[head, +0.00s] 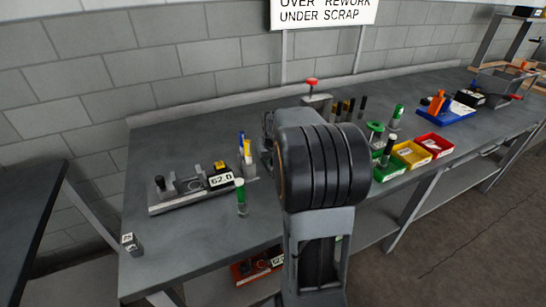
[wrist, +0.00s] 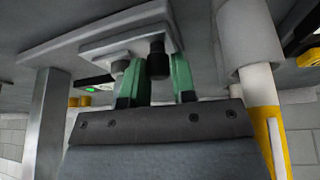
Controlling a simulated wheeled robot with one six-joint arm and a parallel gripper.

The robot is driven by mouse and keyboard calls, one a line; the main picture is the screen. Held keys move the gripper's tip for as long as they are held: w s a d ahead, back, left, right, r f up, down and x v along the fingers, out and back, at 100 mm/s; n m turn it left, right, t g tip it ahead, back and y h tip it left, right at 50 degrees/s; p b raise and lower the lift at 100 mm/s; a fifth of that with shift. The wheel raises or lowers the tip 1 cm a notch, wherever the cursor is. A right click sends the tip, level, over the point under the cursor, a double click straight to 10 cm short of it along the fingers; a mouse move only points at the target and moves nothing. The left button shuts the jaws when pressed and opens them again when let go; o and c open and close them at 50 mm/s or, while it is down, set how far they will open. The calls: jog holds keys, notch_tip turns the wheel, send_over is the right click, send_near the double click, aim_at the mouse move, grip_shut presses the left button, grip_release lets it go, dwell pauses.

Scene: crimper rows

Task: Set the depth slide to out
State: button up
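In the wrist view my gripper (wrist: 158,68) has its two green fingers on either side of a black knob (wrist: 158,64). The knob stands on a pale plate (wrist: 105,45). Both fingers look close to the knob, but I cannot tell whether they touch it. A smaller grey knob (wrist: 120,66) is beside the left finger. No readable mark shows which setting the slide is at. In the head view my arm hides the gripper and whatever it is at.
A fixture (head: 168,207) with a 62.0 label stands on the left of the bench (head: 160,245). A green-and-white cylinder (head: 241,198) stands nearby. A red knob (head: 312,82) shows behind my arm. Green, yellow (head: 412,155) and red bins are at right. A white-and-yellow cylinder (wrist: 262,95) is close right of my gripper.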

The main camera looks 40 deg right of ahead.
jog(key=o, duration=0.4)
jog(key=shift+a, duration=0.15)
jog(key=shift+r, duration=0.1)
jog(key=v, duration=1.3)
jog(key=shift+r+p, duration=0.3)
jog(key=shift+r, duration=0.05)
jog(key=shift+a, duration=0.15)
jog(key=s+a+f+n+y+p, duration=0.1)
jog(key=s+a+f+n+p, duration=0.1)
jog(key=s+a, duration=0.4)
jog(key=s+a+f+n+y+p, duration=0.1)
jog(key=s+a, duration=0.5)
jog(key=a, duration=0.8)
notch_tip(320, 180, down, 2)
jog(key=shift+f+n+g+p, duration=0.1)
jog(key=shift+n+g+p, duration=0.2)
jog(key=shift+n+p, duration=0.55)
